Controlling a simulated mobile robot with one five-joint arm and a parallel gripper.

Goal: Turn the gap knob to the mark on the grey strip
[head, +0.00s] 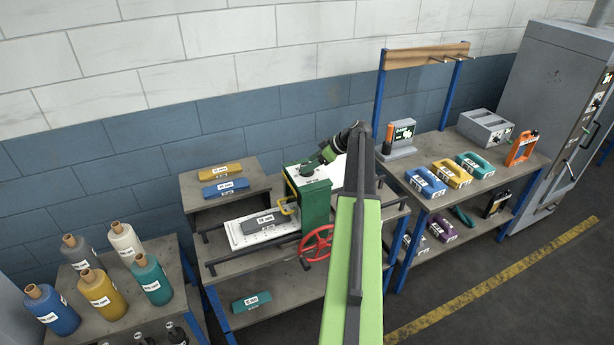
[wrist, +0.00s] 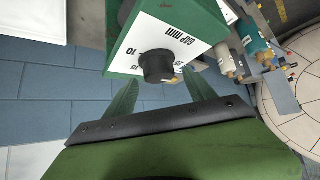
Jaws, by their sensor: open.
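The gap knob (wrist: 157,66) is a black round knob on a white dial plate (wrist: 190,30) marked "GAP mm", with numbers around it including 10. The plate tops the green machine (head: 314,207). My gripper (wrist: 160,77) is open, its two green fingers on either side of the knob in the wrist view; I cannot tell whether they touch it. In the head view my gripper (head: 324,157) is above the machine's top. The grey strip (head: 263,223) lies on a white plate (head: 240,236) left of the machine; its label is too small to read surely.
A red handwheel (head: 317,243) is on the machine's front. Yellow and blue bars (head: 221,188) lie on the shelf behind left. Dye bottles (head: 103,293) stand at the lower left. A right-hand bench (head: 480,180) holds coloured blocks and devices.

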